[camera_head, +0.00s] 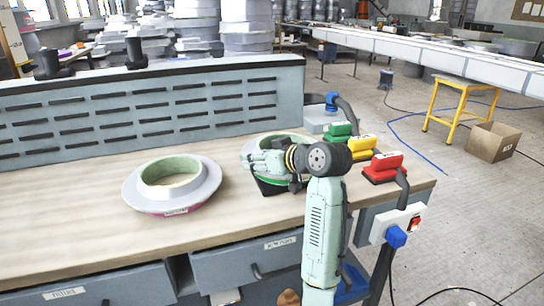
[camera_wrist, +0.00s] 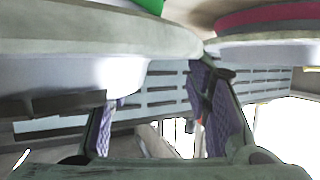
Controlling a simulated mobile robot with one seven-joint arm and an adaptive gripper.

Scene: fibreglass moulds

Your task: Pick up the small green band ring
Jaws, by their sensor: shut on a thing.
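The small green band ring (camera_head: 283,136) is at the right part of the workbench, a pale grey moulded ring with a green inner rim, partly hidden behind my arm. In the wrist view its pale flange (camera_wrist: 80,68) fills the upper left, with a bit of green at the top edge. My gripper (camera_head: 268,187) reaches over the near side of the ring, its dark fingers low at the front. In the wrist view my gripper (camera_wrist: 160,125) has its fingers apart, with the ring's edge by the left finger. The exact contact is partly hidden.
A larger ring with a pink band (camera_head: 172,186) lies to the left on the workbench (camera_head: 70,215). A slotted grey panel (camera_head: 150,108) runs along the back.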

